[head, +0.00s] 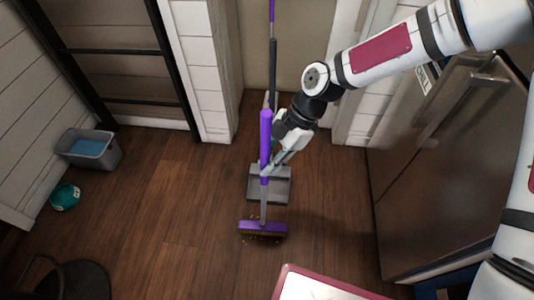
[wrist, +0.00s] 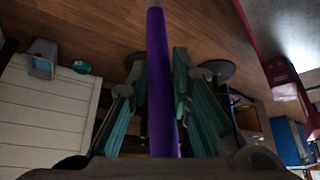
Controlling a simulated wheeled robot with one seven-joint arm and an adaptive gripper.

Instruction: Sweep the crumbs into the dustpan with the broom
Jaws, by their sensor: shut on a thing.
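The broom has a purple handle (head: 265,135) and a wide purple head (head: 263,228) with its bristles at the floor. My gripper (head: 271,166) is shut on the broom handle, which also runs between my fingers in the wrist view (wrist: 160,85). The grey dustpan (head: 282,188) lies on the floor just behind the broom head, with its long dark and purple handle (head: 273,62) standing upright. Small tan crumbs (head: 248,239) show around the broom head, some at its near side. The broom handle and my gripper hide part of the dustpan.
A grey bin (head: 97,153) with blue inside and a teal ball (head: 65,197) lie at the left. A dark round object (head: 75,281) stands at the bottom left. A steel fridge (head: 445,165) bounds the right. A red-edged surface (head: 318,287) juts in below. Wooden floor at left-centre is clear.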

